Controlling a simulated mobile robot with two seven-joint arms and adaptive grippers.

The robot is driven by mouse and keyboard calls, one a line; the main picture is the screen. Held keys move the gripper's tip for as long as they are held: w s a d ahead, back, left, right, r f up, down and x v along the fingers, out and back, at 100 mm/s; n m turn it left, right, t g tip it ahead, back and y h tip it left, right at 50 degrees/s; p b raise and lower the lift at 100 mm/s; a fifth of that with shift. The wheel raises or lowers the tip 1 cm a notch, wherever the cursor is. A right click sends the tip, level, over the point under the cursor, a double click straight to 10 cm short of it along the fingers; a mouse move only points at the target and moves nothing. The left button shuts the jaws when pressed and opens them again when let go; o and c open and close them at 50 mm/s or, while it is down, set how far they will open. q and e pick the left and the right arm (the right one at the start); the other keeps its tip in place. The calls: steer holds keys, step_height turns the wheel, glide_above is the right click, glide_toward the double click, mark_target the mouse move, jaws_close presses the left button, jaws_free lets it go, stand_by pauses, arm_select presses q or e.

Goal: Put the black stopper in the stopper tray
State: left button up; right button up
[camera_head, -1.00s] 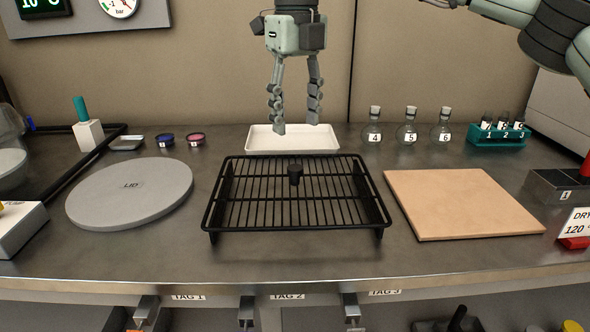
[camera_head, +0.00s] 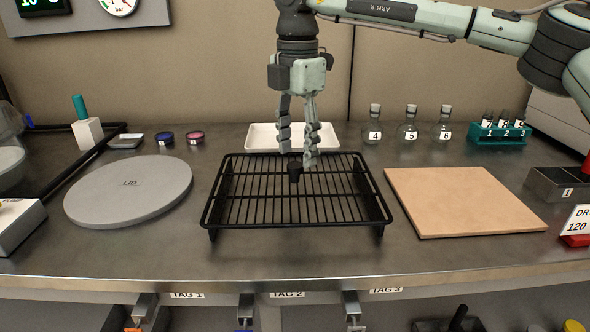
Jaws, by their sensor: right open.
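The black stopper (camera_head: 294,176) stands on the black wire rack (camera_head: 230,215) at the middle of the bench. My right gripper (camera_head: 297,163) is open and points down, with its fingertips at about the top of the stopper. The fingers partly hide the stopper, and I cannot tell whether they touch it. A white shallow tray (camera_head: 262,139), which looks like the stopper tray, lies behind the rack, partly hidden by the gripper. It looks empty where it shows. My left gripper is not in view.
A round grey lid (camera_head: 128,192) lies left of the rack, and a tan board (camera_head: 463,201) lies to its right. Stoppered flasks (camera_head: 408,131) and a teal vial rack (camera_head: 499,133) stand at the back right.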

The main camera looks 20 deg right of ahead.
mark_target(295, 164)
step_height(295, 164, down, 4)
steer(key=shift+s+a+r, duration=0.1)
steer(key=shift+r, duration=0.1)
steer(key=shift+f, duration=0.2)
steer(key=c, duration=0.9)
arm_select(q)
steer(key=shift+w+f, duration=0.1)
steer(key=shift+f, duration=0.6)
